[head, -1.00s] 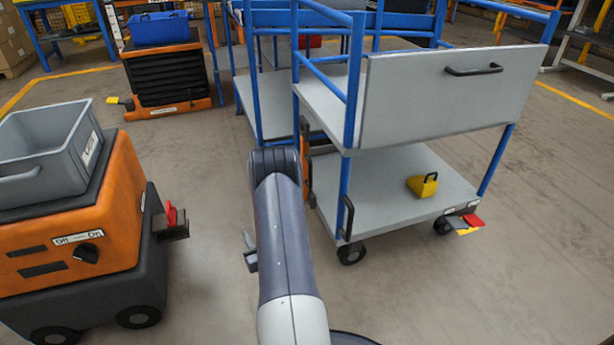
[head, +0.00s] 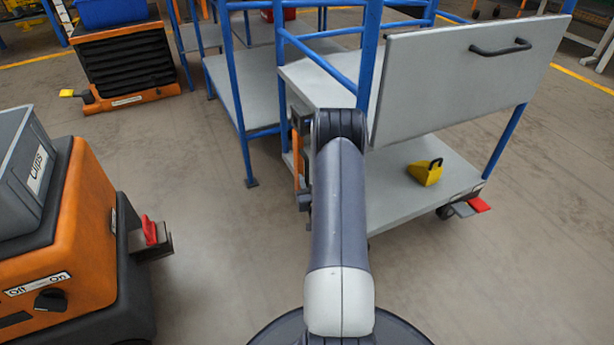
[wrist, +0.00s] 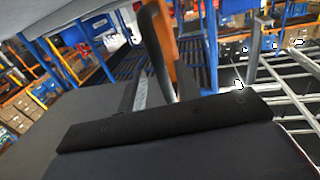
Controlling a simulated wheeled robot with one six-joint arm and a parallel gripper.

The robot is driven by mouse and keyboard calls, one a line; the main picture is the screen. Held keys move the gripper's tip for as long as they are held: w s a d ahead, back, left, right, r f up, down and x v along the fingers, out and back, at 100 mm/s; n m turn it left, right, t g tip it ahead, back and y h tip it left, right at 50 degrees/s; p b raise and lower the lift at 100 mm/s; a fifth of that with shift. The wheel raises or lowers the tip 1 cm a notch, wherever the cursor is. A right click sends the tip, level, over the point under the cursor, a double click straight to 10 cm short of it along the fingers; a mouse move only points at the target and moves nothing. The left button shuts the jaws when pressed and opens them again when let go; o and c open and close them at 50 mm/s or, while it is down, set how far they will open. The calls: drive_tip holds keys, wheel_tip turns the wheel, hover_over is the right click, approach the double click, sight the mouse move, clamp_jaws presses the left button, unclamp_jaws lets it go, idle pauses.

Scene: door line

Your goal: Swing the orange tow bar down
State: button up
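The orange tow bar (head: 296,156) stands upright at the near left end of the blue-framed trolley (head: 425,85), just left of my arm in the head view. In the wrist view the tow bar (wrist: 164,50) rises up close, with a black curved handle (wrist: 153,45) in front of it. My gripper (wrist: 200,48) shows two grey metal fingers set wide apart, with the bar between their lines of sight. I cannot tell whether anything touches. In the head view my forearm hides most of the gripper.
An orange tugger (head: 85,230) with a grey bin (head: 22,175) and red-levered hitch (head: 150,235) stands close on the left. A yellow wedge (head: 425,172) lies on the trolley's lower shelf. Another orange machine (head: 125,65) stands behind. Floor between tugger and trolley is clear.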

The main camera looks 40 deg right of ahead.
sight(308, 175)
drive_tip(key=shift+b+x, duration=0.3)
drive_tip(key=shift+x, duration=1.2)
drive_tip(key=shift+c, duration=0.2)
clamp_jaws()
